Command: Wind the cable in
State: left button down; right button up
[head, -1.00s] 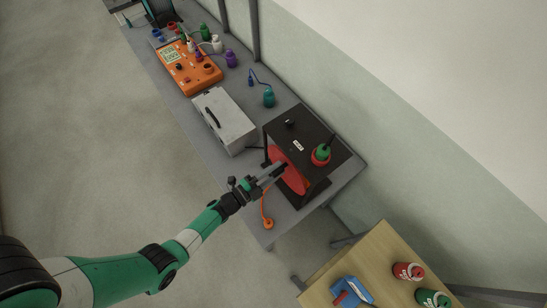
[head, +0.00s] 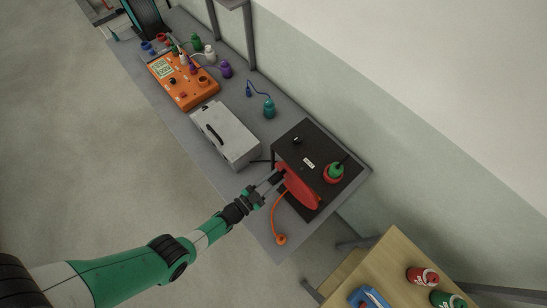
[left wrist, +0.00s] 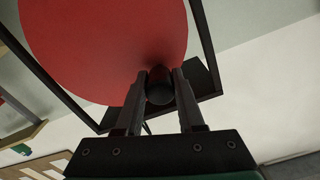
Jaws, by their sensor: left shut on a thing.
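A red reel disc (head: 303,190) stands on the side of a dark box-like stand (head: 318,150) at the near end of the grey bench. An orange cable (head: 274,212) runs down from the reel to an orange plug end (head: 281,239) by the bench's edge. My left gripper (head: 279,176) is at the disc's upper-left rim. In the left wrist view, my left gripper (left wrist: 156,100) is shut on a dark round crank handle (left wrist: 160,86) in front of the red disc (left wrist: 105,45). My right gripper is not in view.
A grey case (head: 226,134), an orange meter (head: 183,80) and a teal weight-like item (head: 269,108) sit farther along the bench. A wooden table (head: 385,270) with red and green cans is at lower right.

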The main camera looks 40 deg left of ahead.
pick_arm(q)
jog(key=shift+a, duration=0.1)
dwell(0.3)
jog(key=c, duration=0.5)
grip_release()
jog(key=shift+f, duration=0.1)
